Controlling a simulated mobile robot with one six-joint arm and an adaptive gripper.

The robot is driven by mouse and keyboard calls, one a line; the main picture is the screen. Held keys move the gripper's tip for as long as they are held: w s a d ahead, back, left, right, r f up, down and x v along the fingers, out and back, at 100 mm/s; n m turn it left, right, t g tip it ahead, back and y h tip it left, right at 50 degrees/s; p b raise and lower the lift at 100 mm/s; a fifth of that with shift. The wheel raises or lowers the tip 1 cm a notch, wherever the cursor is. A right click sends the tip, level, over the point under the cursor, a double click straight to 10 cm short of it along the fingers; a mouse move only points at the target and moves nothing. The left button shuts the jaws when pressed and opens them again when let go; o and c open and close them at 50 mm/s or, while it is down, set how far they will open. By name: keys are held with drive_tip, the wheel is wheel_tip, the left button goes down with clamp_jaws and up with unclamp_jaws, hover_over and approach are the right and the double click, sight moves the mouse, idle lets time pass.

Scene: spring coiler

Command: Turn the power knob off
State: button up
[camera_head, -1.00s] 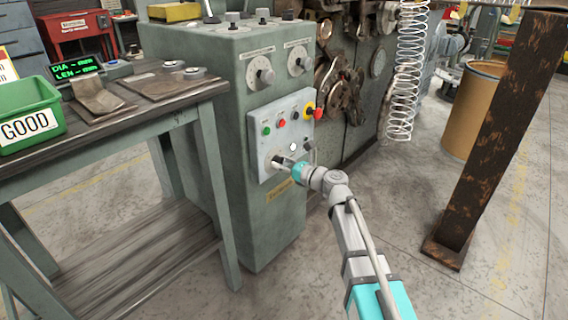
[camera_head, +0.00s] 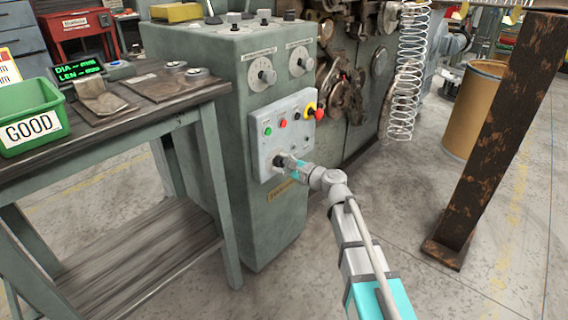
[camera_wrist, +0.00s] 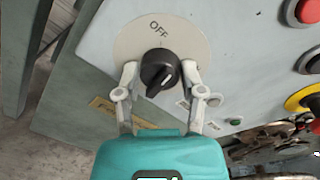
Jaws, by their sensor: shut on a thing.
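The black power knob (camera_wrist: 160,73) sits on a round pale plate (camera_wrist: 135,42) marked OFF, on the grey control panel (camera_head: 262,150). In the wrist view, my gripper (camera_wrist: 160,71) has one finger on each side of the knob and is shut on it. In the head view, my gripper (camera_head: 285,163) is at the lower left of the panel and hides most of the knob.
Green and red buttons and a red knob on yellow (camera_head: 310,110) line the panel above my gripper. Two dials (camera_head: 262,74) are higher up. A workbench (camera_head: 100,120) with a green GOOD bin (camera_head: 30,115) stands left, a rusty post (camera_head: 490,140) right.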

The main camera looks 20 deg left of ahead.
drive_tip(key=n, duration=0.5)
drive_tip(key=shift+s+a+n, duration=0.2)
drive_tip(key=shift+s+n, duration=0.05)
drive_tip(key=shift+n, duration=0.15)
drive_tip(key=o, duration=0.9)
drive_tip(key=shift+o, duration=1.2)
drive_tip(key=shift+d, duration=0.1)
drive_tip(key=shift+w, duration=0.1)
